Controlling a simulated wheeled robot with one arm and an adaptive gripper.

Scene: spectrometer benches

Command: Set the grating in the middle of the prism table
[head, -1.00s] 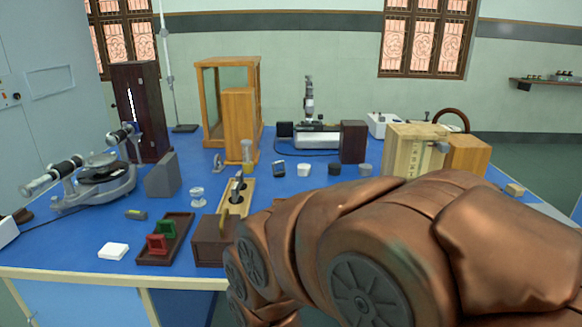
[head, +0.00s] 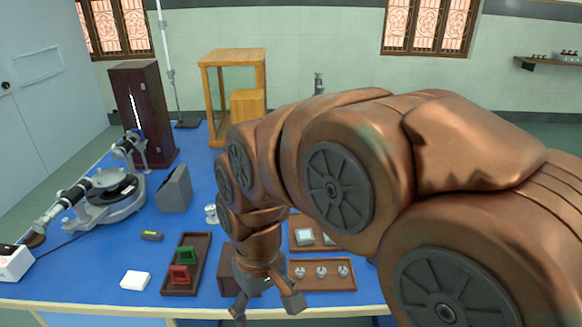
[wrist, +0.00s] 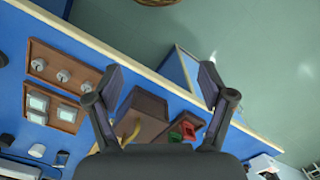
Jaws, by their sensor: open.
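The spectrometer (head: 110,208) stands at the left of the blue bench, with a dark round table (head: 114,188) at its middle. A brown tray (head: 200,288) near the front edge holds a red piece (head: 179,274) and a green piece (head: 187,255) on stands. I cannot tell which is the grating. Both also show in the wrist view, the red one (wrist: 188,129) beside the green one (wrist: 175,137). My gripper (head: 268,303) is open and empty, at the bench's front edge to the right of the tray; its fingers also show in the wrist view (wrist: 161,80).
A brown box (head: 229,272) stands between the tray and my gripper. A white block (head: 136,281) lies left of the tray. A grey wedge-shaped block (head: 174,190) stands behind it. Two wooden trays with small parts are at the right, including one with knobs (head: 322,287).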

